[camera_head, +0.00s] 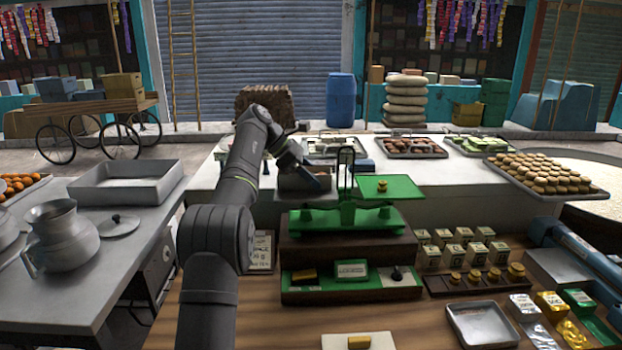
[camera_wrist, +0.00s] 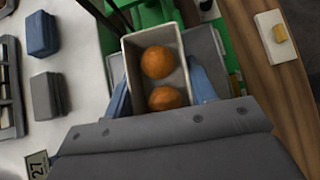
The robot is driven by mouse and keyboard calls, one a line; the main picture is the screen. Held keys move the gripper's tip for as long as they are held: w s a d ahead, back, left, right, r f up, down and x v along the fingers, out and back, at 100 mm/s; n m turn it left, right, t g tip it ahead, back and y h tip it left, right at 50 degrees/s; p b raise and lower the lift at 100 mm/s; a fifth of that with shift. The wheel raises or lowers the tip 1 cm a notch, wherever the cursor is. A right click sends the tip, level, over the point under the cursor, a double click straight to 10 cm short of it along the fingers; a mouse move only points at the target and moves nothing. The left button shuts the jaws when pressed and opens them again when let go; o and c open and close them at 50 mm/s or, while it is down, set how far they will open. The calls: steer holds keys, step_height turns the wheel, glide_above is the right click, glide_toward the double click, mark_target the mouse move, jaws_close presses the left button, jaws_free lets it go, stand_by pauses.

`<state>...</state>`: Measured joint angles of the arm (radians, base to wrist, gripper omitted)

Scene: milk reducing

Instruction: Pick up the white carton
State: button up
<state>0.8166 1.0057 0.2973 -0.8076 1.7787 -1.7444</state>
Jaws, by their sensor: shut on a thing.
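In the wrist view, an open-topped off-white box (camera_wrist: 150,40) with two round orange things (camera_wrist: 158,62) inside sits between the blue fingers of my gripper (camera_wrist: 162,92). The fingers are shut on its two sides. In the head view, my gripper (camera_head: 304,168) is low over the left side of the green balance scale (camera_head: 347,215), and my arm partly hides what it holds there. Several small cream-white cartons (camera_head: 453,256) with printed fronts stand on the counter right of the scale, apart from my gripper.
The scale's right pan (camera_head: 390,187) holds a small yellow piece. A tray of round buns (camera_head: 547,178) lies at the right. A metal tray (camera_head: 135,182) and a metal jug (camera_head: 60,236) are at the left. A wooden board of brass weights (camera_head: 478,280) lies before the cartons.

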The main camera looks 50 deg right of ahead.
steer(key=shift+r, duration=1.75)
steer(key=s+r, duration=0.7)
steer(key=s, duration=0.5)
steer(key=s+f, duration=1.1)
steer(key=s, duration=0.2)
steer(key=s+a+f, duration=1)
steer(key=a+f, duration=0.2)
steer(key=f, duration=0.2)
steer(key=shift+n, duration=0.3)
steer(key=w+d+f, duration=0.1)
steer(key=w+f, duration=0.1)
steer(key=w, duration=0.1)
steer(key=w+d+f, duration=0.1)
steer(key=w+f, duration=0.1)
steer(key=w, duration=0.2)
steer(key=w+d+f, duration=0.1)
steer(key=w+f, duration=0.1)
steer(key=w, duration=0.1)
steer(key=shift+w+f, duration=0.15)
steer(key=shift+w, duration=0.25)
steer(key=shift+f, duration=2)
steer(key=shift+f, duration=0.1)
